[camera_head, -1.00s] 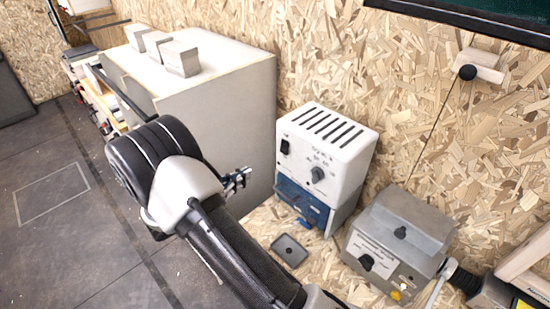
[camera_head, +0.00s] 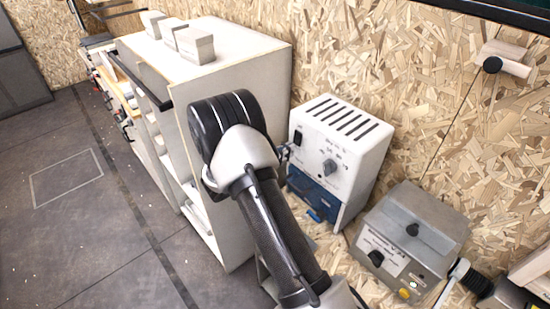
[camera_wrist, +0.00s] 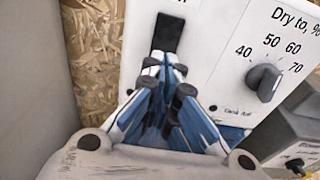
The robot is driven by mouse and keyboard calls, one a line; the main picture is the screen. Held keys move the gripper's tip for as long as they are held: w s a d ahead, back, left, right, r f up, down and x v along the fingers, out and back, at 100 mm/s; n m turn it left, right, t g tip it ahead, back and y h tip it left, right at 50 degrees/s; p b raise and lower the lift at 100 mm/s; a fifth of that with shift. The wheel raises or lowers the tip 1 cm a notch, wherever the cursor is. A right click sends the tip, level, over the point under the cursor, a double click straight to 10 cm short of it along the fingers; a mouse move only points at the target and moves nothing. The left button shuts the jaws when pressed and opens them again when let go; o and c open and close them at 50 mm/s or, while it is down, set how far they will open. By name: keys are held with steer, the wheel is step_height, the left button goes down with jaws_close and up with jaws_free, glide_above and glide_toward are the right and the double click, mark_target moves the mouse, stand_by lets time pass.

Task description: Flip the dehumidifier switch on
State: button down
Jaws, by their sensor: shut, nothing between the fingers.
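The dehumidifier (camera_head: 352,133) is a white box with a blue lower part and dark slots on top, standing against the chipboard wall. Its black rocker switch (camera_head: 297,138) is at the upper left of the front face. In the wrist view the switch (camera_wrist: 168,32) shows just beyond the fingertips; its lower end is hidden by them. My gripper (camera_wrist: 160,68) is shut and empty, its tips at or very near the switch's lower end. I cannot tell whether they touch. In the head view only the tip of my gripper (camera_head: 284,153) shows beside the panel.
A grey dial (camera_wrist: 264,82) sits right of the switch on the panel. A white cabinet (camera_head: 240,62) with several small boxes on top stands close on the left. A grey control box (camera_head: 412,235) stands to the right. Open floor (camera_head: 75,230) lies at the left.

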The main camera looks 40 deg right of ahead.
steer(key=shift+d, duration=0.55)
steer(key=shift+d+f, duration=0.15)
steer(key=shift+d, duration=0.2)
steer(key=shift+w+a, duration=0.1)
steer(key=s+a+f, duration=0.1)
steer(key=a+f, duration=0.1)
steer(key=a, duration=1.1)
steer(key=shift+a, duration=0.35)
steer(key=shift+s+r, duration=0.1)
steer(key=shift+r, duration=0.05)
